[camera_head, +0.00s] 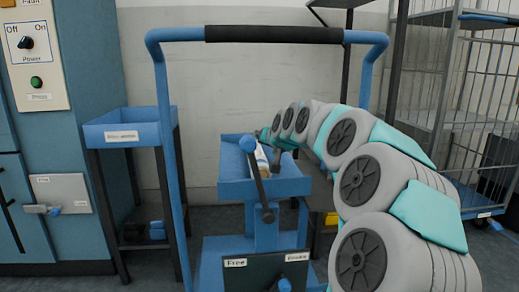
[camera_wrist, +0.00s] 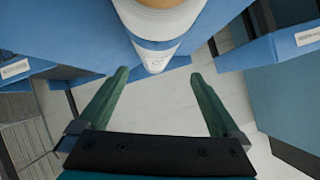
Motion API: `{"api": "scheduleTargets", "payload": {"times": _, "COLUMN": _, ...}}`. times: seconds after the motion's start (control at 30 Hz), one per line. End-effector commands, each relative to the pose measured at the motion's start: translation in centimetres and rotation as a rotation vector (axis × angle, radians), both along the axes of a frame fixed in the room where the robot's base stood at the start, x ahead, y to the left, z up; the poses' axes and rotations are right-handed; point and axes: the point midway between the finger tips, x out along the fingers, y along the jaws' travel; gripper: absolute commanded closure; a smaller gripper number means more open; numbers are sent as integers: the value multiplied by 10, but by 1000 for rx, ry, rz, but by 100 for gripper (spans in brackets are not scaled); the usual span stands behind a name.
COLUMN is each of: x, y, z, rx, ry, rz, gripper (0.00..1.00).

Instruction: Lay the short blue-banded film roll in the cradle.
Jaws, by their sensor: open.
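A white roll with a tan end and a bluish band (camera_wrist: 158,46) shows at the top of the wrist view, over a blue surface. In the head view, a white roll (camera_head: 262,158) lies in the blue tray (camera_head: 292,187) at the centre. My gripper (camera_wrist: 159,74) has two green fingers spread wide with nothing between them. The roll is just beyond the fingertips, and I see no contact. In the head view the end of my arm is over the tray and the fingers are hard to make out. I cannot tell which holder is the cradle.
A blue cart frame with a dark handle bar (camera_head: 272,34) rises around the tray. A labelled blue bin (camera_head: 122,135) on a dark stand is at left, beside a blue cabinet (camera_head: 90,120). A wire cage (camera_head: 460,110) stands at right. My arm covers the right centre.

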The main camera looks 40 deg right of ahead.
Motion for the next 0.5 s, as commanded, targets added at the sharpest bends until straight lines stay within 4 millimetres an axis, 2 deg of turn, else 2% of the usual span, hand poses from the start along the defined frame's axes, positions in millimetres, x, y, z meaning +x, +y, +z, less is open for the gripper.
{"api": "scheduleTargets", "payload": {"times": 0.2, "x": -34, "y": 10, "z": 22, "rx": -4, "ry": -4, "rz": -2, "gripper": 0}}
{"api": "scheduleTargets", "payload": {"times": 0.5, "x": -57, "y": 19, "z": 34, "rx": -3, "ry": -3, "rz": -1, "gripper": 0}}
